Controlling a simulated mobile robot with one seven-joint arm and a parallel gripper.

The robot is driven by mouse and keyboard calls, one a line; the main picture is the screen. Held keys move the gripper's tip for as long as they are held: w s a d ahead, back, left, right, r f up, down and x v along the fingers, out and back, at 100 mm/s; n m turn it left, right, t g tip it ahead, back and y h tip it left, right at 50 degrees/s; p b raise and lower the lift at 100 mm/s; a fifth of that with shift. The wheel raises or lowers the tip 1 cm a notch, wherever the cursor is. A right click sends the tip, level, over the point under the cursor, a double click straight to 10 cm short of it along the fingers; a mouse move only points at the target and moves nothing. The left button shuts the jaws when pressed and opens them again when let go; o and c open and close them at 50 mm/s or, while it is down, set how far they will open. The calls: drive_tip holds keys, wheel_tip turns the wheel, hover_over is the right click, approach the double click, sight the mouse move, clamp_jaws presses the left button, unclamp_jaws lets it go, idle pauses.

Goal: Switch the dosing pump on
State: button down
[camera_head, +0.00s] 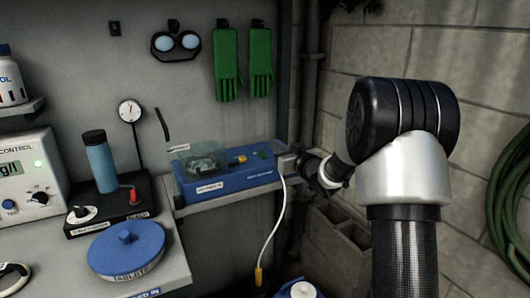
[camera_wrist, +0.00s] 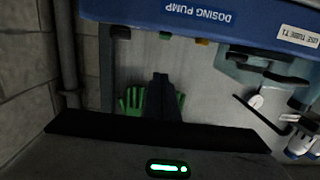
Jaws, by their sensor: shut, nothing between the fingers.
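The dosing pump (camera_head: 228,184) is a blue box with a clear cover at its left, on a wall shelf in the head view. A yellow part and a dark green part show on its top. In the wrist view the pump (camera_wrist: 200,14) is upside down along the upper edge, with its name label readable. Small black, orange and green parts (camera_wrist: 173,40) stick out along its edge. My gripper (camera_wrist: 160,78) is shut and empty, its dark fingers pointing towards the pump. In the head view my arm's end is at the pump's right end; the fingertips are unclear there.
A white cable (camera_head: 277,225) hangs below the shelf from the pump's right end. Green gloves (camera_head: 242,65) and goggles (camera_head: 175,44) hang on the wall behind. A pipe (camera_head: 309,75) stands close to my arm. A bench with a blue-lidded tub (camera_head: 126,248) is at left.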

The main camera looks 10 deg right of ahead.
hover_over(265, 156)
drive_tip(key=shift+s+f+b, duration=0.35)
drive_tip(key=shift+f+b, duration=0.05)
drive_tip(key=f, duration=0.1)
drive_tip(key=f+b, duration=0.1)
drive_tip(key=shift+w+f, duration=0.2)
drive_tip(key=shift+f, duration=0.1)
drive_tip(key=shift+w+f, duration=0.15)
drive_tip(key=shift+f, duration=0.45)
